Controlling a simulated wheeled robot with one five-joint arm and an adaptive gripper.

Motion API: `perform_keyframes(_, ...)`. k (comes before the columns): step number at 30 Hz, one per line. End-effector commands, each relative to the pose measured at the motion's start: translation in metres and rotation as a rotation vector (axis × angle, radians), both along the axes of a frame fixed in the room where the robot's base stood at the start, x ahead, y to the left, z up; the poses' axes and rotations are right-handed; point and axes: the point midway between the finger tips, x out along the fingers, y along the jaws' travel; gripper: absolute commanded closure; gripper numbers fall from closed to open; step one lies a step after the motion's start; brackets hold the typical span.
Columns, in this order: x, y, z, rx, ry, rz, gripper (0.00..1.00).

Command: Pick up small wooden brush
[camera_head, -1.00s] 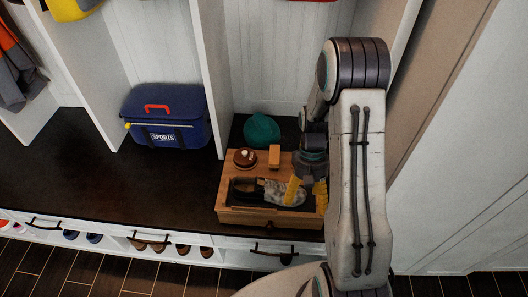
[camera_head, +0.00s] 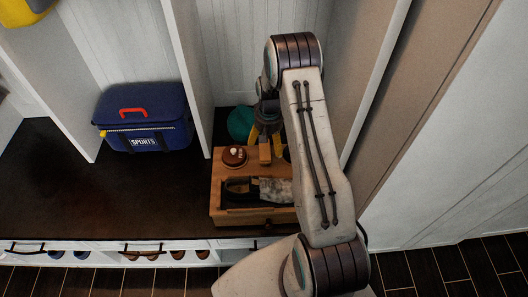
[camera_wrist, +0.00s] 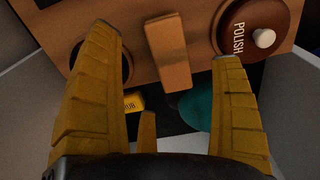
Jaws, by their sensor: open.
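A light-brown wooden block (camera_head: 265,152) stands at the back edge of the wooden shoe-care box (camera_head: 228,216). It may be the small wooden brush; I see no bristles. In the wrist view the block (camera_wrist: 168,50) lies between the tips of my gripper (camera_wrist: 166,46). The yellow fingers are spread wide, with a gap on both sides of it, and are empty. In the head view my gripper (camera_head: 262,133) points down just behind the block, partly hidden by my arm.
A round polish tin (camera_head: 234,157) sits left of the block. A teal cloth item (camera_head: 241,123) lies behind the box. A blue sports bag (camera_head: 145,117) stands left on the dark bench (camera_head: 100,200). White partitions flank the cubby.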

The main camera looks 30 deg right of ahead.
Motion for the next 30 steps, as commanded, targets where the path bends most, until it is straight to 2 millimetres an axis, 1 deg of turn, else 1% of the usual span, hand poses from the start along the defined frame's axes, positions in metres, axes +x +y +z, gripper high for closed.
perform_keyframes(4, 0.002, 0.001, -0.012, 0.0, 0.001, 0.001, 0.14)
perform_keyframes(10, 0.007, 0.001, -0.036, 0.001, 0.002, 0.001, 0.14)
perform_keyframes(15, 0.006, 0.001, -0.049, 0.0, 0.001, 0.001, 0.14)
perform_keyframes(25, 0.007, 0.001, -0.052, 0.0, -0.001, 0.001, 0.14)
perform_keyframes(26, 0.007, 0.001, -0.052, 0.0, 0.0, 0.001, 0.15)
perform_keyframes(30, 0.007, 0.001, -0.052, 0.0, 0.0, 0.001, 0.28)
